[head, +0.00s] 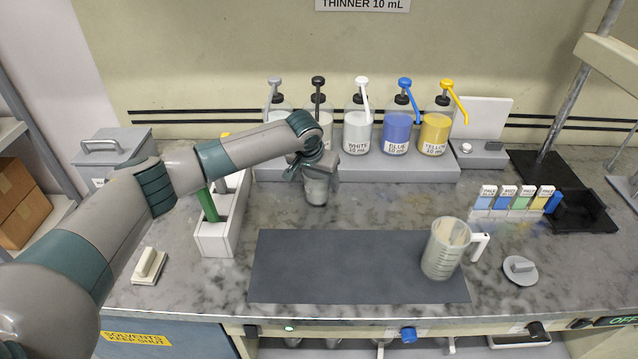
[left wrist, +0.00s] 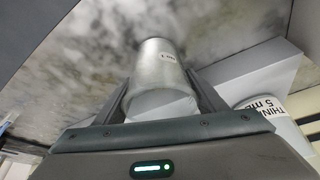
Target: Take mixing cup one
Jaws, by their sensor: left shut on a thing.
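Mixing cup one (head: 316,192) is a small translucent grey cup at the front edge of the dispenser ledge, left of centre. My left gripper (head: 317,174) is shut on it from above and behind, hiding its upper part. In the left wrist view, the cup (left wrist: 158,72) sits between the two fingers, with a small label that is too small to read surely. I cannot tell whether its base touches the counter. My right gripper is not in view.
Several pump bottles stand on a grey ledge (head: 362,170) behind the cup. A dark mat (head: 320,270) lies in front, with a clear handled jug (head: 440,255) at its right end. A white rack (head: 215,236) stands left, under my arm. Counter between cup and mat is clear.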

